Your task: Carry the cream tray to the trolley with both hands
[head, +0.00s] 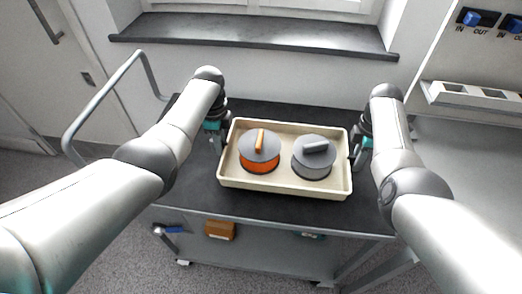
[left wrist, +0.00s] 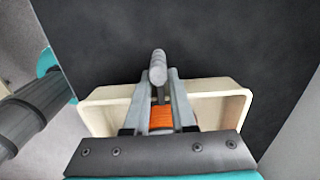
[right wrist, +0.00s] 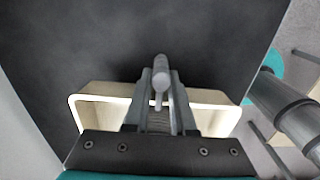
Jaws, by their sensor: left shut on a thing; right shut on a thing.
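The cream tray (head: 285,186) is over the dark top of the trolley (head: 195,185), level as far as I can tell; whether it rests on the surface is unclear. It holds an orange and grey round piece (head: 259,152) on the left and a grey round piece (head: 312,158) on the right, each with a bar handle. My left gripper (head: 221,143) is shut at the tray's left end; the left wrist view shows the tray rim (left wrist: 235,98) around its fingers (left wrist: 160,95). My right gripper (head: 355,152) is shut at the right end, with the rim (right wrist: 88,103) by its fingers (right wrist: 160,95).
A window sill (head: 250,35) runs along the wall behind. A grey counter (head: 465,150) with a white slotted holder (head: 475,97) stands at the right. The trolley's handle rail (head: 100,97) is at the left. A brown box (head: 220,230) lies on the lower shelf.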

